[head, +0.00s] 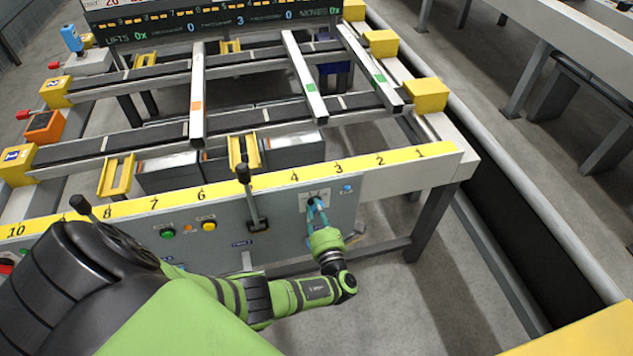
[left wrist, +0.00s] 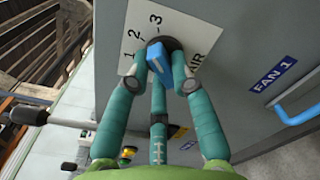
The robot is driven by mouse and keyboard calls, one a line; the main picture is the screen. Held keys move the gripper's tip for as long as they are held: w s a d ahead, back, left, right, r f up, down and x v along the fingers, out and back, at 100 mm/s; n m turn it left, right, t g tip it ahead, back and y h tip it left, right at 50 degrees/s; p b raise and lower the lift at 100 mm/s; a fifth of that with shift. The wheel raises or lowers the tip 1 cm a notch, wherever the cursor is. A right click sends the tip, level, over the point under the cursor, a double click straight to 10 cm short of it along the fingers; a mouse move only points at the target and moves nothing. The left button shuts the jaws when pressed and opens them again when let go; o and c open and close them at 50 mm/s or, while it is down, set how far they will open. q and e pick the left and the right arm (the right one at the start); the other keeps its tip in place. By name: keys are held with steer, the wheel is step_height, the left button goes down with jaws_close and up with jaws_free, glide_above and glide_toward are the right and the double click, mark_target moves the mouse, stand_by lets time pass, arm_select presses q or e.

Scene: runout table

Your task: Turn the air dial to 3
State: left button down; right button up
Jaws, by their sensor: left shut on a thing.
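The air dial (head: 312,200) is on the grey front panel below the yellow number strip. In the left wrist view it has a blue knob (left wrist: 158,62) on a round black base, over a white plate (left wrist: 190,20) marked 1, 2, 3 and AIR. The knob's upper end leans towards the 2 and 3 side; I cannot tell the exact setting. My left gripper (head: 318,215) is at the dial, its teal fingers (left wrist: 163,72) shut around the knob. The fingers hide part of the knob and base. My right gripper is not in view.
A black-knobbed lever (head: 248,195) stands left of the dial. Green (head: 167,233) and yellow (head: 209,225) buttons sit further left. A blue handle and FAN 1 label (left wrist: 273,73) are right of the plate in the wrist view. Bars (head: 304,75) lie across the table above.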

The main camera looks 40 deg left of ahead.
arm_select(q)
steer(key=shift+m+p, duration=0.35)
steer(key=shift+m, duration=1.15)
steer(key=c, duration=1.1)
jaws_free()
steer(key=shift+o, duration=0.2)
steer(key=v, duration=1.2)
